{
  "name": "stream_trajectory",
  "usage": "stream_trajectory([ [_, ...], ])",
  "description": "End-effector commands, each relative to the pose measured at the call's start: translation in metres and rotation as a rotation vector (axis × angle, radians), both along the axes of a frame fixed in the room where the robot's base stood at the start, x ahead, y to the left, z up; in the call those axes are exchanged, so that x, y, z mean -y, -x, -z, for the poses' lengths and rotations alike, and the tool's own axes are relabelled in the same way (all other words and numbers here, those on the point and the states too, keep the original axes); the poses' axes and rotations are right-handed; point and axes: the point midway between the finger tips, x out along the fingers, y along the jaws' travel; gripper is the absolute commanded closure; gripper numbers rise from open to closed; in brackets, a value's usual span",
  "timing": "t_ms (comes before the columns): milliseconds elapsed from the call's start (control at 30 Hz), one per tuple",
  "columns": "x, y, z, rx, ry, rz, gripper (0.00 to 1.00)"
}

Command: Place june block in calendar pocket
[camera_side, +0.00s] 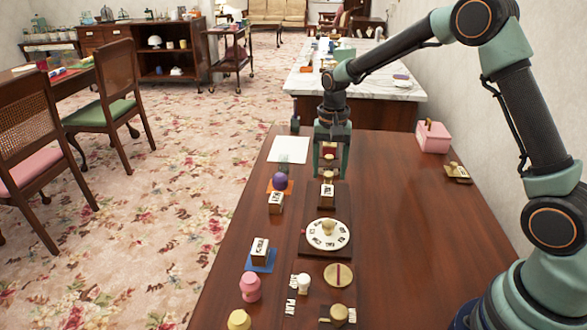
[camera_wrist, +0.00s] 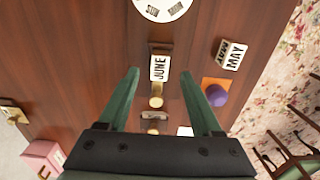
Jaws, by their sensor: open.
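The june block (camera_wrist: 159,68) has a white face reading JUNE and shows between my fingers in the wrist view. In the side view a white-faced block (camera_side: 327,191) with a gold knob stands at a small dark wooden holder (camera_side: 327,208), behind the round dial. Whether it sits inside the holder's pocket I cannot tell. My gripper (camera_side: 331,172) points down, open, just behind and above this block; in the wrist view its fingers (camera_wrist: 160,73) lie on either side, apart from it. A MAY block (camera_wrist: 234,56) stands off to the right in the wrist view.
The white round dial (camera_side: 328,234) is on a dark base in front. A purple ball (camera_side: 280,181) on an orange mat and a block (camera_side: 260,249) on a blue mat lie left. A pink box (camera_side: 433,138) stands back right. The table's right side is mostly clear.

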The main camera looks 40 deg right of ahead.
Motion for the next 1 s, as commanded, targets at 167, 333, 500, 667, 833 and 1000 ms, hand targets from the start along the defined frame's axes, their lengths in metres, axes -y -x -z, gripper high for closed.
stream_trajectory([
  [167,0.0,-0.001,-0.031,0.003,0.0,0.0,0.34],
  [333,0.0,0.0,-0.045,0.004,0.001,-0.002,0.34],
  [500,-0.003,0.009,-0.066,0.036,0.004,-0.05,0.34],
  [667,-0.009,0.035,-0.104,0.116,0.015,-0.172,0.34],
  [833,-0.016,0.072,-0.135,0.206,0.042,-0.321,0.34],
  [1000,-0.023,0.111,-0.154,0.296,0.079,-0.47,0.34],
])
